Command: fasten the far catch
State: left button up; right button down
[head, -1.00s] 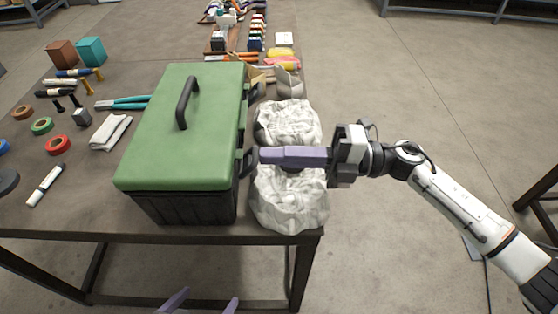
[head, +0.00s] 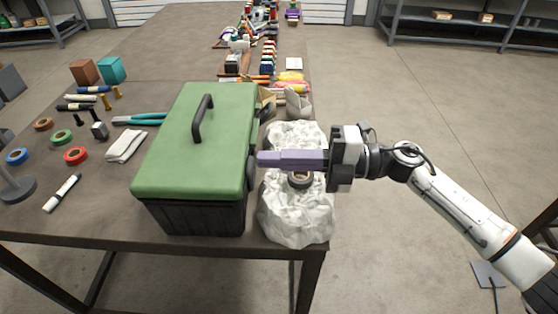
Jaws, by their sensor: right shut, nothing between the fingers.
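The toolbox has a green lid (head: 215,150) with a dark handle (head: 200,118) and a black body (head: 200,217). The lid lies down on the body. Two dark catches show edge-on on its right side: the near catch (head: 251,173) and the far catch (head: 264,112). I cannot tell from here whether either is fastened. My right gripper (head: 260,160) comes in from the right with its purple fingers shut and empty. Its tips are beside the box's right side, between the catches and closer to the near one. Contact is unclear. My left gripper is out of view.
Crumpled white bags (head: 296,217) lie right of the box under my right gripper, with a dark tape roll (head: 300,180) on them. Tape rolls, pens, pliers (head: 140,119) and a folded cloth (head: 126,146) lie left. Several small items fill the back. Floor is open at right.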

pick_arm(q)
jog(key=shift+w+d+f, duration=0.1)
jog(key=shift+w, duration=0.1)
pick_arm(e)
jog(key=d+r, duration=0.7)
jog(key=d, duration=0.4)
jog(key=shift+s+d+r, duration=0.15)
jog(key=shift+d+r, duration=0.2)
jog(key=shift+r, duration=0.05)
